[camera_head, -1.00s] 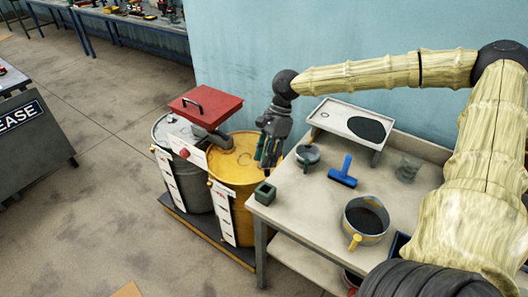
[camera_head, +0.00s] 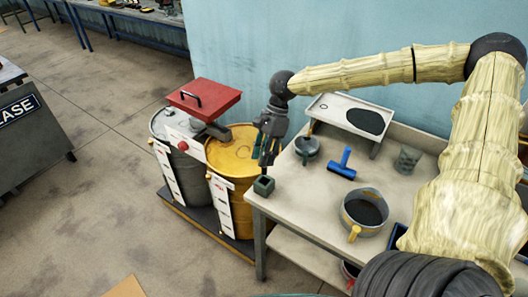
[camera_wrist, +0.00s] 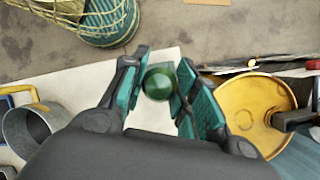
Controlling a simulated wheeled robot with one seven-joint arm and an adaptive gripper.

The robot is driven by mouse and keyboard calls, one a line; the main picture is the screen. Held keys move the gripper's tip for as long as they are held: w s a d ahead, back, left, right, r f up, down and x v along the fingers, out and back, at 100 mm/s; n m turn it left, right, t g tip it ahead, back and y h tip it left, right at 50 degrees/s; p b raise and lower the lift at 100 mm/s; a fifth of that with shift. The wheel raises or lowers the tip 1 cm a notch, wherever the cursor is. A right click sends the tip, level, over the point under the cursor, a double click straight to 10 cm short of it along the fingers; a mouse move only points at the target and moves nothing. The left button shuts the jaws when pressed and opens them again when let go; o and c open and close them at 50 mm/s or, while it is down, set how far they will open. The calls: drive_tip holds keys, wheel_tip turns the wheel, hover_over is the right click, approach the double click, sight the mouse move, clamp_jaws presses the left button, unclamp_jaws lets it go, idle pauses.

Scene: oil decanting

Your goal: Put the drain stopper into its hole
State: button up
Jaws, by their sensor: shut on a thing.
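The drain stopper shows as a dark green round knob (camera_wrist: 158,83) between the teal-padded fingers in the wrist view. My gripper (camera_wrist: 160,90) is shut on it; the knob hides whatever lies directly beneath. A raised pale tray (camera_head: 335,106) with a dark patch stands at the table's back. I cannot clearly tell which opening is the stopper's hole.
The table (camera_head: 300,215) holds a pot (camera_head: 365,211), a blue-handled tool (camera_head: 343,167), a small dark pot (camera_head: 307,147) and a grey cup (camera_head: 407,159).

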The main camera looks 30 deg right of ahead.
sight(264, 172)
drive_tip(key=shift+f+b, duration=0.5)
drive_tip(key=shift+f, duration=0.9)
drive_tip(key=shift+p, duration=0.8)
idle(0.9)
drive_tip(key=shift+f+b, duration=1.4)
drive_tip(key=shift+f, duration=1.45)
idle(0.5)
drive_tip(key=o, duration=1.2)
drive_tip(key=shift+r, duration=0.1)
drive_tip(key=v, duration=1.2)
